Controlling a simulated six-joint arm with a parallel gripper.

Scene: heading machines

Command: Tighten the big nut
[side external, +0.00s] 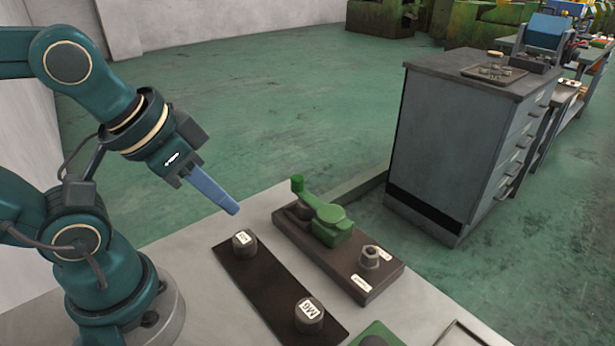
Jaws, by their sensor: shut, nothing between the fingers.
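My gripper (233,208) has long blue fingers, shut and empty, pointing down to the right above the table's back-left part. A brown block (330,268) on the table carries a grey nut-like piece (370,258) with small white labels beside it. A green handled part (327,217) sits at the block's far end and hides what is under it. A dark strip (268,277) in front holds two grey cylinders with white labels, one at the far end (244,243) and one marked M16 (309,318) nearer. I cannot tell for certain which piece is the big nut.
The light table (190,290) is bare left of the strip. A green piece (377,336) and a tray edge (462,335) are cut off at the bottom. A grey drawer cabinet (455,140) stands beyond the table at the right.

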